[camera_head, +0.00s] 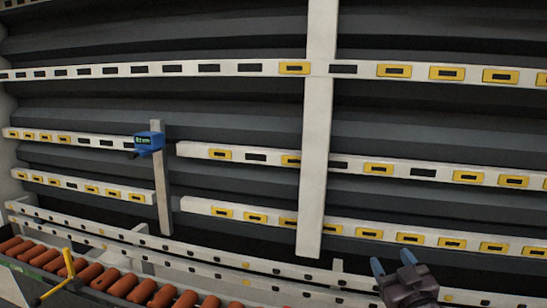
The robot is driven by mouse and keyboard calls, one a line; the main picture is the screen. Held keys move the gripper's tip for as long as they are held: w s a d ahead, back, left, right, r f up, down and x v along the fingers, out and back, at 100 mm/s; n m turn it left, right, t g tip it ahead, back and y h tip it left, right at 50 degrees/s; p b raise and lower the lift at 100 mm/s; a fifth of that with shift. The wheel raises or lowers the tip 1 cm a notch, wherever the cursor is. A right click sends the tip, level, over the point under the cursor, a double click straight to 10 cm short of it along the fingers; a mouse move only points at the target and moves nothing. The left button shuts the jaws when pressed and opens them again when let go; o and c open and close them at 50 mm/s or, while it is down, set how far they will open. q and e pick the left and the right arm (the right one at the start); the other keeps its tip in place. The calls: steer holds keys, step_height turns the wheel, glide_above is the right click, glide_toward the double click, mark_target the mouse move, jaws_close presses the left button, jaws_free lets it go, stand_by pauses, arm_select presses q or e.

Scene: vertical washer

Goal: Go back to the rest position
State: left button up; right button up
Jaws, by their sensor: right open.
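My right gripper (392,268) shows at the bottom right of the head view, in front of the lower white rails. Its blue fingertips are apart and nothing shows between them. My left gripper is not in the picture.
A conveyor with orange rollers (88,277) and a yellow lever (68,262) runs along the bottom left. A blue device (149,141) sits on a grey post (163,190). A white upright (317,140) stands near the middle.

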steer(key=s+d+f+m+g+h, duration=0.1)
steer(key=s+f+g, duration=0.7)
steer(key=s+f, duration=1.8)
steer(key=shift+s+d+f+m+h+p, duration=0.35)
steer(key=shift+s+d+m, duration=0.4)
steer(key=shift+s, duration=0.5)
